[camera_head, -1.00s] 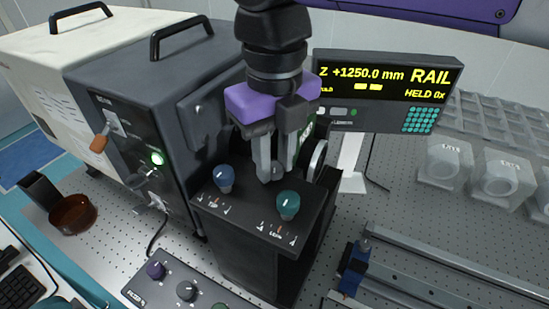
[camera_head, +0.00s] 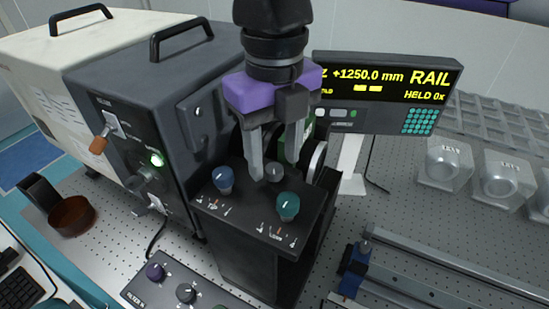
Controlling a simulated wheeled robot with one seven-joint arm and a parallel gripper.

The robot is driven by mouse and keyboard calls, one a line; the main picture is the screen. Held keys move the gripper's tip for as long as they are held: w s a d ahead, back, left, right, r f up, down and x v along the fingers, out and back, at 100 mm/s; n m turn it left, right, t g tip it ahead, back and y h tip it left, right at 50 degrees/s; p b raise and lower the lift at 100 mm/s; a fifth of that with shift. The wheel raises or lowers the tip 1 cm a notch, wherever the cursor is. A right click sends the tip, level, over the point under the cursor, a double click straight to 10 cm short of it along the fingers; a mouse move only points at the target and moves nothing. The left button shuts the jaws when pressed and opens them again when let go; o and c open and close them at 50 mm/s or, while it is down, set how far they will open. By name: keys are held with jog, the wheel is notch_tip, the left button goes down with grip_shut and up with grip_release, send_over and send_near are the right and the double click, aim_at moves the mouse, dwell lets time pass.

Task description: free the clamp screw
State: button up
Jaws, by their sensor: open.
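My gripper (camera_head: 274,166) is open, pointing down over the black box (camera_head: 250,268). A small grey round knob (camera_head: 274,173) on the box's top shows between its spread fingers, with a gap to each finger. It is likely the clamp screw, but no readable label confirms this. The left fingertip comes down close to the box top; the right finger is farther back. A blue knob (camera_head: 223,178) stands to the left and a teal knob (camera_head: 288,205) in front right, both on the same top with small printed marks.
A dark instrument box (camera_head: 150,95) stands close at left. The display (camera_head: 385,80) reads "Z +1250.0 mm RAIL" and "HELD 0x" behind the gripper. A metal rail (camera_head: 450,268) with a blue carriage (camera_head: 352,272) lies at right. A knob panel (camera_head: 178,285) sits in front.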

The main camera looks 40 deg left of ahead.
aim_at(274, 168)
notch_tip(274, 168, up, 6)
jog(key=shift+r, duration=0.15)
dwell(0.6)
